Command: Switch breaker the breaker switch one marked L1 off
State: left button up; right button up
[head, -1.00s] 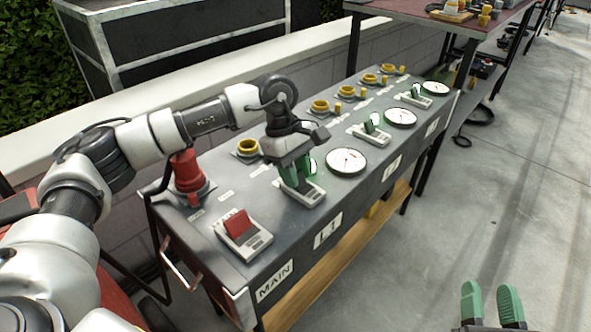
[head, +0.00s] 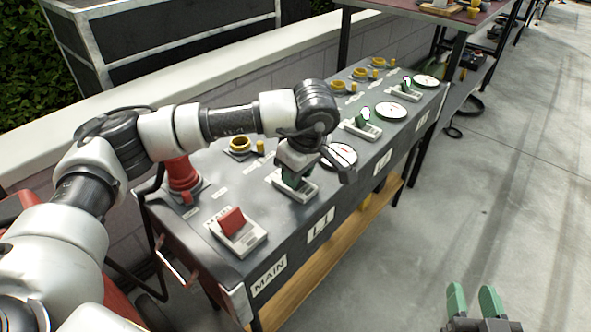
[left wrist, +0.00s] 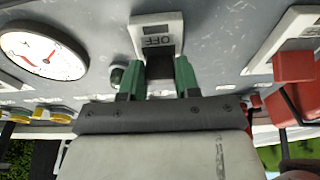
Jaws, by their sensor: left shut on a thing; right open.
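The L1 breaker switch (head: 306,194) is a light grey base on the sloping dark panel, above the L1 label (head: 320,224). In the left wrist view the base (left wrist: 156,28) shows the word OFF, with a dark lever (left wrist: 160,68) below it. My left gripper (head: 292,178) is at this switch, with its green fingers (left wrist: 159,80) on either side of the lever and shut on it. The hand hides most of the lever in the head view. My right gripper (head: 473,300) is open and empty over the floor at the lower right.
The MAIN switch (head: 238,233) with a red lever is nearer on the panel. A red knob device (head: 184,180) stands behind it. A round gauge (head: 341,155) sits just beyond L1. More switches (head: 362,125), gauges and yellow sockets (head: 340,87) follow. The floor at right is clear.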

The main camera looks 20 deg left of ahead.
dwell(0.4)
pick_arm(q)
jog(key=o, duration=0.9)
jog(key=shift+r, duration=0.1)
jog(key=shift+d+r, duration=0.15)
jog(key=shift+r, duration=0.2)
jog(key=shift+p+v, duration=1.3)
jog(key=shift+v, duration=3.65)
pick_arm(e)
jog(key=s+d+f+g+h, duration=0.2)
jog(key=s+f+g, duration=0.1)
jog(key=f+g, duration=0.3)
jog(key=shift+s+d+f+g, duration=0.2)
jog(key=shift+s+f+g, duration=0.2)
jog(key=shift+f, duration=0.1)
